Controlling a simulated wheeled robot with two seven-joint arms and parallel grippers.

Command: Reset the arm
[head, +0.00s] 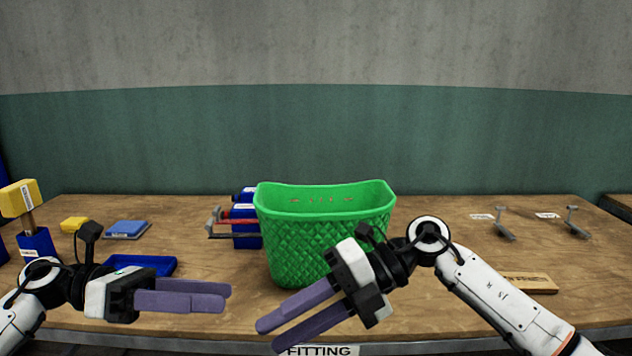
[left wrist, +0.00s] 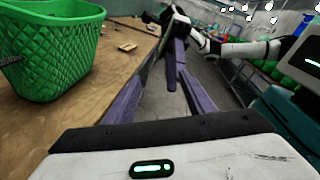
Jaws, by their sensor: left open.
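My left gripper (head: 228,295) is at the left front of the table in the head view. Its purple fingers point right, apart and empty. In the left wrist view its fingers (left wrist: 160,75) stand apart with nothing between them. My right gripper (head: 268,338) is in front of the green basket, its purple fingers angled down and left. A gap shows between them and they hold nothing. The green basket (head: 310,245) stands upright on the wooden table (head: 440,290). It also shows in the left wrist view (left wrist: 50,55).
A blue tray (head: 165,268), blue block (head: 127,229) and yellow block (head: 75,224) lie at left. Two small grey pieces (head: 503,230) (head: 577,224) lie right. A wooden piece (head: 528,283) lies front right.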

